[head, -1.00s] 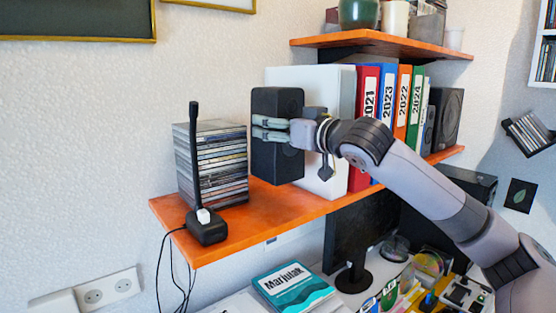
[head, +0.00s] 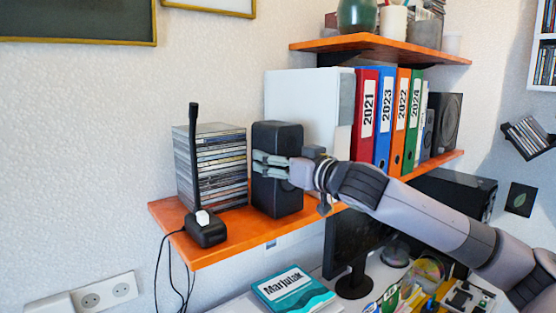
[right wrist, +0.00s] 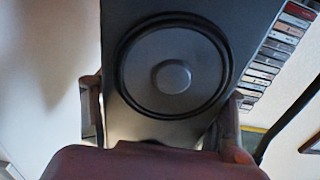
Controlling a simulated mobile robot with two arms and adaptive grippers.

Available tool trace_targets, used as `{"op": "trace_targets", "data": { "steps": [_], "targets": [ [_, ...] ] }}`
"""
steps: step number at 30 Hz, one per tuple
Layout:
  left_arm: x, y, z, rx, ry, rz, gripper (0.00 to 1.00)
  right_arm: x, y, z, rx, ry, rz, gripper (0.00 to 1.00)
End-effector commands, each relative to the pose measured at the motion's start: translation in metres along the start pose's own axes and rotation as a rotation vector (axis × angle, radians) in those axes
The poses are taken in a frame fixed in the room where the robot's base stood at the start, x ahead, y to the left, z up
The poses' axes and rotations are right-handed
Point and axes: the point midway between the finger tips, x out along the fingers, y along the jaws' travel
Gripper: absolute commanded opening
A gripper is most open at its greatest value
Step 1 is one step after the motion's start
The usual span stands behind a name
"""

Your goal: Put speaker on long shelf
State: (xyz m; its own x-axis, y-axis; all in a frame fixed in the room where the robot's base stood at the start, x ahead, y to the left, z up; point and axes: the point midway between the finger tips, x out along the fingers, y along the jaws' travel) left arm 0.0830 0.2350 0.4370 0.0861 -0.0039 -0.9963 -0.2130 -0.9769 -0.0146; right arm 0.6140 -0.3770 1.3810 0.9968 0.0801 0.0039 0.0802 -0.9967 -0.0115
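A black speaker (head: 277,191) stands upright on the long orange shelf (head: 232,236), beside the stack of disc cases. My right gripper (head: 270,165) is around the speaker at mid-height, with its fingers against the sides. The right wrist view shows the speaker's round cone (right wrist: 173,78) close up, with a finger on each side of the box. The speaker's base appears to be at the shelf surface; exact contact is hard to see. My left gripper is not in view.
A stack of disc cases (head: 220,168) and a black router (head: 205,228) with an upright antenna stand left of the speaker. A white box (head: 300,100) and several coloured binders (head: 366,118) stand behind and right. A shorter shelf (head: 385,46) hangs above.

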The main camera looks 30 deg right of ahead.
Motion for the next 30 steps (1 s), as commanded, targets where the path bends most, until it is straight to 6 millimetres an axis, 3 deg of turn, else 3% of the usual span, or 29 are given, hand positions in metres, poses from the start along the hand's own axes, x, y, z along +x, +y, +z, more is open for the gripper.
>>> {"op": "trace_targets", "data": {
  "steps": [9, 21, 26, 30],
  "targets": [
    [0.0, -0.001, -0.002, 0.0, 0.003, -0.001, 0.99, 0.0, 0.0, 0.001, 0.0, -0.002, 0.0, 0.87],
    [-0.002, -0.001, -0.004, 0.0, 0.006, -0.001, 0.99, -0.002, 0.0, -0.002, -0.001, -0.001, 0.001, 0.87],
    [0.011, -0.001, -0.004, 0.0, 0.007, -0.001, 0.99, -0.027, 0.001, 0.002, -0.005, -0.002, 0.004, 0.87],
    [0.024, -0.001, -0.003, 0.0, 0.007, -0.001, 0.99, -0.059, 0.002, 0.003, -0.006, -0.001, 0.005, 0.87]
  ]
}}
